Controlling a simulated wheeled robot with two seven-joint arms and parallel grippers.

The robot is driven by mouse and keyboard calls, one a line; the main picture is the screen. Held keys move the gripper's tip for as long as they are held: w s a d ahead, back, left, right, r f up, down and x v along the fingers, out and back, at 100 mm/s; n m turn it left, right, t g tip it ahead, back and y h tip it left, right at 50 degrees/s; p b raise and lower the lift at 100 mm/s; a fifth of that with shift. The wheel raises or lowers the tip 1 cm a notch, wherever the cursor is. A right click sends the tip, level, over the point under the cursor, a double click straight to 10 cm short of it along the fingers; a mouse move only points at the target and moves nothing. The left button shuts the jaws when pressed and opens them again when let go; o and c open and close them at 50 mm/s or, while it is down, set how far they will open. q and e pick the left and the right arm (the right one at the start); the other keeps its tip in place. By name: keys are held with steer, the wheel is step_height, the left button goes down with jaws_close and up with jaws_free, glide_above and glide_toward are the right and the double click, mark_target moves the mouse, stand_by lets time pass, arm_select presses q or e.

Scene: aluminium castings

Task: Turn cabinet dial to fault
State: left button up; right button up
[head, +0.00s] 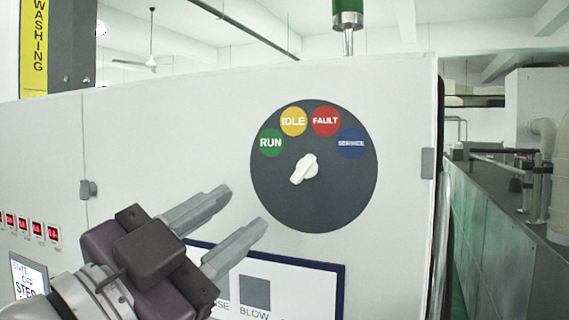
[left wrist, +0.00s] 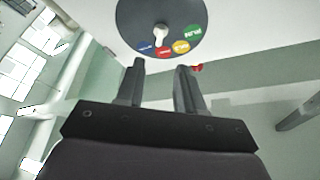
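The cabinet dial (head: 345,195) is a dark round plate on the white cabinet front, with green RUN, yellow IDLE, red FAULT (head: 325,121) and blue marks along its top. Its white knob (head: 304,168) slants from lower left to upper right; I cannot tell for sure which end is the pointer. The dial plate (left wrist: 190,15) and knob (left wrist: 160,33) also show upside down in the left wrist view. My left gripper (head: 246,207) is open and empty, lower left of the knob and apart from it. In the left wrist view its fingers (left wrist: 160,66) are spread below the dial. My right gripper is not in view.
The white cabinet front (head: 180,130) fills the middle. A blue-framed panel (head: 310,285) lies below the dial, and red displays (head: 22,223) and a screen (head: 28,275) are at left. A green lamp (head: 347,12) stands on top. A grey bench (head: 500,210) is at right.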

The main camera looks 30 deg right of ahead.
mark_target(301, 169)
arm_select(q)
steer(key=p+x, duration=0.3)
steer(key=x, duration=0.8)
steer(key=shift+w+d, duration=0.15)
steer(key=shift+d+r, duration=0.1)
steer(key=shift+d, duration=0.15)
steer(key=shift+w, duration=0.1)
jaws_close()
steer(key=n+t+b, duration=0.1)
steer(key=b, duration=0.1)
steer(key=n+t+b, duration=0.1)
steer(key=n+b, duration=0.1)
steer(key=shift+f, duration=0.4)
steer(key=shift+r+n+b, duration=0.2)
steer(key=shift+n+b, duration=0.15)
steer(key=shift+n, duration=0.15)
steer(key=shift+r, duration=0.2)
